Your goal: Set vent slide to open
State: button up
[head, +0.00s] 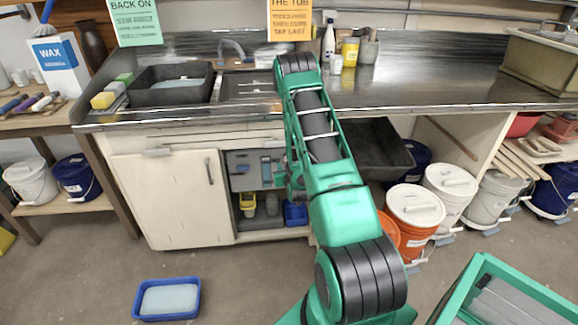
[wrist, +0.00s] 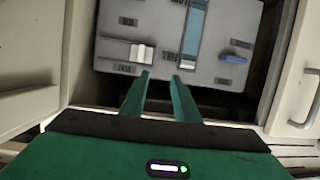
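A grey control panel (head: 240,182) stands inside the open cabinet under the sink counter. In the wrist view the panel (wrist: 215,95) carries a white sliding knob (wrist: 141,53) at left, a tall blue slot or strip (wrist: 195,30) in the middle and a small blue handle (wrist: 235,57) at right. The small labels are too blurred to read, so I cannot tell which control is the vent slide. My gripper (wrist: 160,82) is open and empty. Its green fingers point at the panel, just below the white knob and the blue strip in the picture, with no visible contact.
A cabinet door (head: 172,199) with a handle is left of the opening; a handled front (wrist: 305,80) borders the panel's right side. A yellow container (head: 248,204) and a blue bin (head: 295,214) are below the panel. A blue tub (head: 167,313) lies on the floor.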

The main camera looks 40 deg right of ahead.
jog(key=s+d+f+m+t+h, duration=0.1)
jog(key=s+d+f+t+h, duration=0.15)
jog(key=s+f, duration=0.2)
jog(key=x, duration=1)
jog(key=shift+w+a+f, duration=0.2)
jog(key=shift+w, duration=0.3)
jog(key=shift+c, duration=0.3)
grip_shut()
dwell(0.7)
